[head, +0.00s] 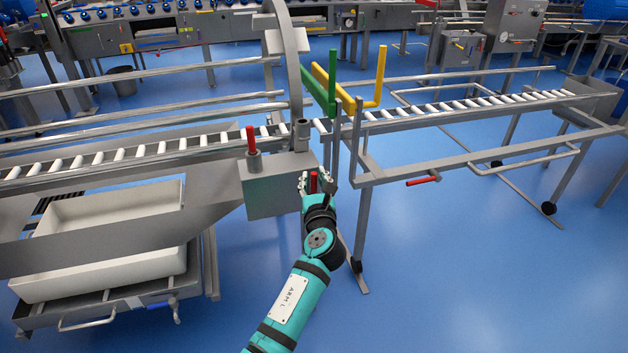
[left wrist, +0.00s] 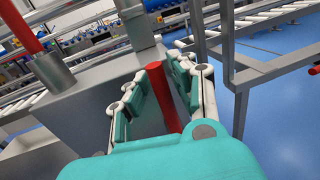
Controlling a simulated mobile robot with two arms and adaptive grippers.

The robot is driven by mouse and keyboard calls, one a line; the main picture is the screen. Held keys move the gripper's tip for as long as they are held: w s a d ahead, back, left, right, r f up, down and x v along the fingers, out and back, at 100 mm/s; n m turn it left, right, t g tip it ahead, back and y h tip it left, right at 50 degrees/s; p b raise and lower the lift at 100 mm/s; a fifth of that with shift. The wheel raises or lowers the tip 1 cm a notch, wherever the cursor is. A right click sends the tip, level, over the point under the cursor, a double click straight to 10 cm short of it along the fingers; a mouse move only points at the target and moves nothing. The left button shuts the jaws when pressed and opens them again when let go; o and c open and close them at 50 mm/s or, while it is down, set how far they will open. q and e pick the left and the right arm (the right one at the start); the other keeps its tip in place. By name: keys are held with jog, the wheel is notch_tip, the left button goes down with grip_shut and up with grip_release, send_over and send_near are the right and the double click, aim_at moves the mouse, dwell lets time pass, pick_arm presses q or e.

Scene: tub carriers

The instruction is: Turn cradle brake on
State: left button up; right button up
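A red lever (head: 314,181) stands beside the grey box (head: 280,197), next to the curved steel ring (head: 286,45). My left gripper (head: 315,178) is at this lever. In the left wrist view the red lever (left wrist: 165,98) stands between the two open fingers. The right finger is close to it and a gap shows on its left; I cannot tell whether either finger touches it. The lever's lower end is hidden by my gripper. A second red handle (head: 251,139) stands upright in a steel socket on the box. No label shows which one is the cradle brake.
Green (head: 325,90) and yellow (head: 379,78) bars rise behind my gripper. A roller conveyor (head: 470,106) on a steel frame stands right, with a red-gripped lever (head: 422,181). A white tub (head: 110,222) lies on a carrier at left. Blue floor is clear at lower right.

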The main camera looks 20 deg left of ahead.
pick_arm(q)
grip_shut()
jog(key=shift+f, duration=0.2)
jog(key=shift+a, duration=0.1)
